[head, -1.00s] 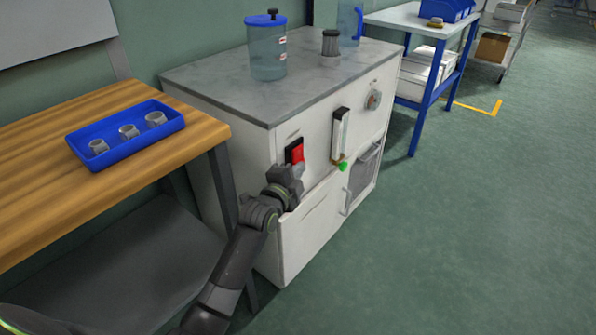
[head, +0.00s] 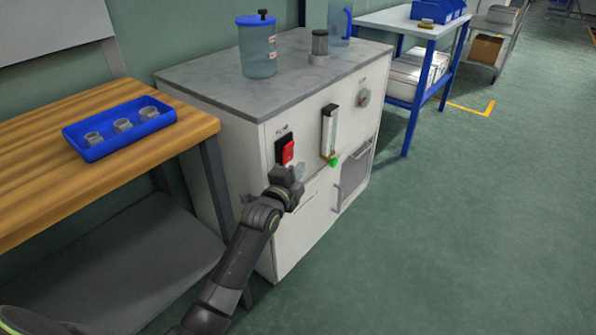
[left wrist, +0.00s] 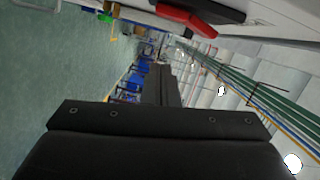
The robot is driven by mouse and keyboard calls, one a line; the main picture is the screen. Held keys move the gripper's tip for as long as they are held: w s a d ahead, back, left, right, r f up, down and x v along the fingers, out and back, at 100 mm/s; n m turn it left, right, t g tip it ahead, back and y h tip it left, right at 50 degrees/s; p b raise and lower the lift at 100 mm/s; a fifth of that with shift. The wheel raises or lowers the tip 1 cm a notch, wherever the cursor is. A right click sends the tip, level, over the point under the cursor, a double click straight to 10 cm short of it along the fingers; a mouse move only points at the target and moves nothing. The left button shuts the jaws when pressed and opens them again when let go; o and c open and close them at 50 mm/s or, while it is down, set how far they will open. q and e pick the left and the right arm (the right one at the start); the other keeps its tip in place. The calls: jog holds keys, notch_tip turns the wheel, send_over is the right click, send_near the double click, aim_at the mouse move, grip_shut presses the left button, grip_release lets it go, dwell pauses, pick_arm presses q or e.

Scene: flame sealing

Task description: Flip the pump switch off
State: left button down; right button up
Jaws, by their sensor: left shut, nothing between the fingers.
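The pump switch (head: 287,151) is a red rocker on a black plate, on the front of the white cabinet (head: 305,216). Its lower part looks pressed in or tilted, but I cannot tell its state for sure. My left gripper (head: 296,174) is shut and empty, just below the switch and close to the cabinet front. A small gap seems to show between them. In the left wrist view the red rocker (left wrist: 187,20) and its black plate show at the top edge, above the dark gripper body (left wrist: 160,115). My right gripper is not in view.
A green-tipped gauge (head: 329,132) and a round dial (head: 363,97) are on the same cabinet front. A blue-lidded jar (head: 257,50) stands on top. The wooden table (head: 40,190) with a blue tray (head: 88,154) is at left. Floor at right is clear.

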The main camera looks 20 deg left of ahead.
pick_arm(q)
jog(key=s+a, duration=0.1)
jog(key=s, duration=0.8)
jog(key=shift+s+p, duration=0.4)
jog(key=shift+p, duration=0.05)
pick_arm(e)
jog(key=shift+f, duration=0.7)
pick_arm(q)
jog(key=shift+a+f, duration=0.1)
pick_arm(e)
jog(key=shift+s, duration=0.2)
